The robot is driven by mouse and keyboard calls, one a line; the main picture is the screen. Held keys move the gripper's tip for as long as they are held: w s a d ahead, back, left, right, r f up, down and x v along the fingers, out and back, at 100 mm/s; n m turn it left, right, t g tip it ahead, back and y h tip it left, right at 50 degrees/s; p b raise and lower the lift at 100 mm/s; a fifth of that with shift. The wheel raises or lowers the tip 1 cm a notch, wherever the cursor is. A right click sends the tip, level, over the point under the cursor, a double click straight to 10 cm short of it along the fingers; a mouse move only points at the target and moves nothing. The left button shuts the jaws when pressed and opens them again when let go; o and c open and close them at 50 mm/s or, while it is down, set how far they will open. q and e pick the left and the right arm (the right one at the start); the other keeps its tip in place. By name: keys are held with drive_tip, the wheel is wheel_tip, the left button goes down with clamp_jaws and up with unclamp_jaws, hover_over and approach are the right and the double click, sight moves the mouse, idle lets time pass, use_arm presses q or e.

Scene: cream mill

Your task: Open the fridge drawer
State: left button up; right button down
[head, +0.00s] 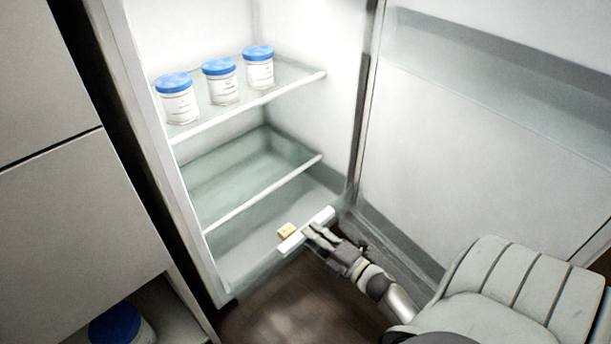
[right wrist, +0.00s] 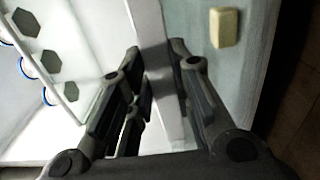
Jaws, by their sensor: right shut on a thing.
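The fridge drawer (head: 240,262) is at the bottom of the open fridge, below two glass shelves. A white handle bar (head: 290,244) runs along its front; the bar also shows in the right wrist view (right wrist: 150,35). My right gripper (head: 312,232) is at the bar, with its fingers on both sides of it, shut on the handle. I cannot tell how far out the drawer is. My left gripper is not in view.
A small yellow block (head: 286,230) lies behind the handle. Three blue-lidded jars (head: 223,84) stand on the upper shelf (head: 250,100). The fridge door (head: 470,120) stands open at the right. Cabinets (head: 70,220) stand at the left, with another blue-lidded container (head: 117,325) low down.

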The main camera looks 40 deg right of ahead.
drive_tip(key=shift+s+f, duration=0.3)
drive_tip(key=shift+f, duration=0.05)
drive_tip(key=c, duration=1.5)
unclamp_jaws()
drive_tip(key=shift+o, duration=0.7)
drive_tip(key=s, duration=0.7)
drive_tip(key=shift+s+d+r, duration=0.15)
drive_tip(key=shift+s+d, duration=0.05)
drive_tip(key=shift+d, duration=0.05)
drive_tip(key=shift+s, duration=0.1)
